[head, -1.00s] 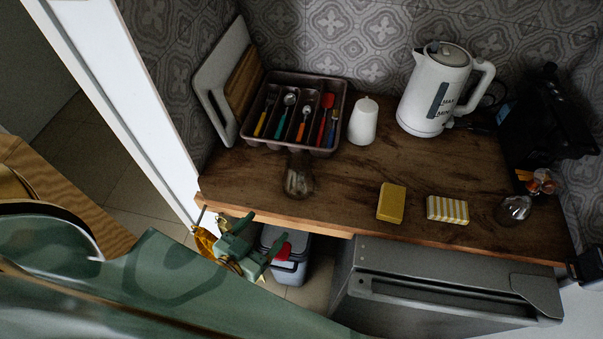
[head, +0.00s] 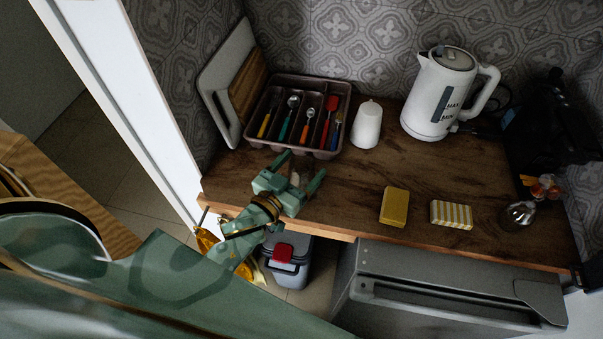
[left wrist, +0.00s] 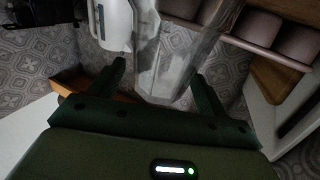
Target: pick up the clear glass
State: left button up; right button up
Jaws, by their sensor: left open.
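The clear glass (head: 295,180) stands near the front edge of the wooden counter, mostly hidden by my left gripper in the head view. My left gripper (head: 302,165) is open, with one finger on each side of the glass. In the left wrist view the glass (left wrist: 172,55) shows large and see-through between the two open fingers (left wrist: 160,72). I cannot tell whether either finger touches it. My right gripper is not in view.
A cutlery tray (head: 262,143) is just behind the glass, with a white canister (head: 366,125) and kettle (head: 437,95) to the right. A yellow sponge (head: 394,207), striped block (head: 451,214) and shiny clear object (head: 520,212) lie along the front. Bare counter (head: 350,180) lies between.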

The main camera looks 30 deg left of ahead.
pick_arm(q)
jog(key=w, duration=0.2)
jog(key=shift+w+d, duration=0.15)
jog(key=shift+w, duration=0.25)
jog(key=shift+s, duration=0.1)
jog(key=c, duration=1.3)
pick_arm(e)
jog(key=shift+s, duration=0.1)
